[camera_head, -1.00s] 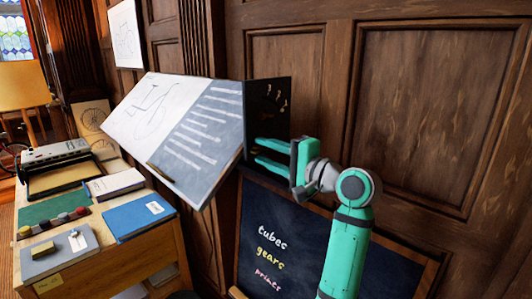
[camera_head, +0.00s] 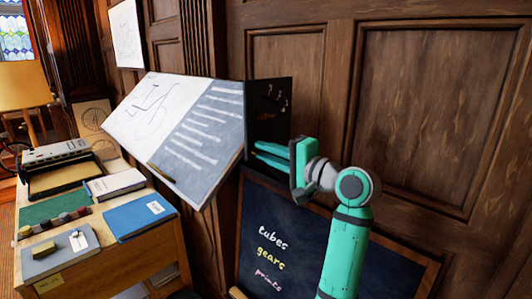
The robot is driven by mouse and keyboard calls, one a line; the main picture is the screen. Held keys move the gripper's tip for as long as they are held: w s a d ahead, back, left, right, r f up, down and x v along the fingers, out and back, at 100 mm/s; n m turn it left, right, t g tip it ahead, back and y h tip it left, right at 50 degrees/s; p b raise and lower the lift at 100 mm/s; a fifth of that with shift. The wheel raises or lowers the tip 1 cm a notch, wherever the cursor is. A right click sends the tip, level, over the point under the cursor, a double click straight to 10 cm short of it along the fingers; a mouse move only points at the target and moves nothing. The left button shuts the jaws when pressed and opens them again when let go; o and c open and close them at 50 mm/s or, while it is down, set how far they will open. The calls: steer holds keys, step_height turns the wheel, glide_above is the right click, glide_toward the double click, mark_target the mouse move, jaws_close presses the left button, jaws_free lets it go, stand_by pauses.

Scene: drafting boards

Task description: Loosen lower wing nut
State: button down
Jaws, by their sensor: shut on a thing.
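The drafting board (camera_head: 185,125) is tilted, with a bicycle drawing and a striped grey sheet on it. A dark side plate (camera_head: 270,92) stands at its right end, with small brass-coloured wing nuts (camera_head: 283,103) on its upper part. My gripper (camera_head: 262,155) reaches from the right to the lower part of this plate. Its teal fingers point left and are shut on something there. The lower wing nut is not clearly seen; the fingers cover that spot.
A blackboard (camera_head: 330,240) with the words tubes, gears and prints leans below my gripper. Wood panelling (camera_head: 430,110) is close behind my arm.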

steer(key=n, duration=2.5)
steer(key=shift+d+n, duration=0.1)
steer(key=shift+n, duration=0.3)
steer(key=c, duration=1.7)
jaws_free()
steer(key=v, duration=1)
steer(key=shift+s+d, duration=0.25)
steer(key=shift+s, duration=0.05)
